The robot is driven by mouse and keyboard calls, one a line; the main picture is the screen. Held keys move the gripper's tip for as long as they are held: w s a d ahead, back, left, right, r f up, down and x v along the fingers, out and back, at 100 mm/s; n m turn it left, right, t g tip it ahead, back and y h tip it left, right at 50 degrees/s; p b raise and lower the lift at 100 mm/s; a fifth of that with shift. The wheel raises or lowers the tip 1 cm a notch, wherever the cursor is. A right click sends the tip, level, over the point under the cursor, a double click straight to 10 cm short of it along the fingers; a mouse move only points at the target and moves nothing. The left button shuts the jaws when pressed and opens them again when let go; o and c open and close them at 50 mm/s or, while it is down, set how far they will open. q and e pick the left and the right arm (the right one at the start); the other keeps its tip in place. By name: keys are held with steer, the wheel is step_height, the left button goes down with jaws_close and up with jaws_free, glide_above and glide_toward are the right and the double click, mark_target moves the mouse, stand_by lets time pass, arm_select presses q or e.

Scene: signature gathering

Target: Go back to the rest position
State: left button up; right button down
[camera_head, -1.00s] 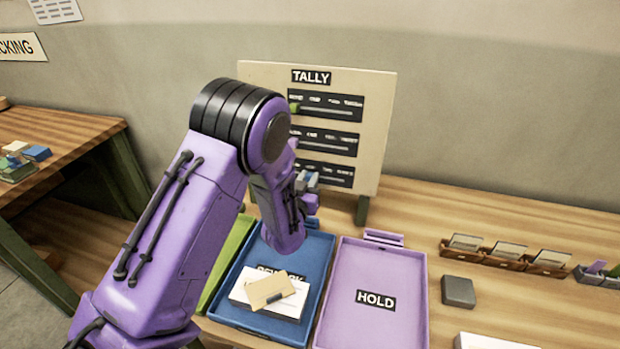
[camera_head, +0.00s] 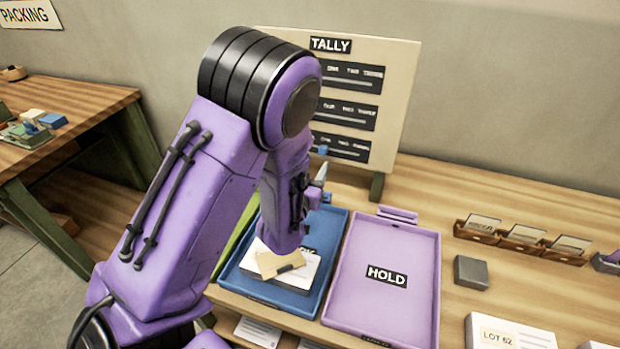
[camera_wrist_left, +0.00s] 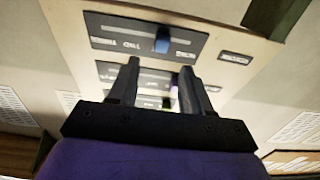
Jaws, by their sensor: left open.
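My left arm comes in from the left and covers part of the tally board (camera_head: 395,110). My left gripper (camera_head: 322,178) is small and partly hidden behind its wrist, in front of the board's lower part. In the left wrist view the gripper (camera_wrist_left: 160,70) has its two fingers apart with nothing held between them. My right gripper is not in view.
Below the arm, a blue tray (camera_head: 313,292) holds white papers (camera_head: 301,270) and a tan card (camera_head: 272,263). The purple HOLD tray (camera_head: 385,305) is empty. A grey block (camera_head: 471,272) and several card holders (camera_head: 521,235) stand to the right. A side table (camera_head: 75,110) is at left.

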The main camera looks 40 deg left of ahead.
arm_select(q)
steer(key=shift+v, duration=1.45)
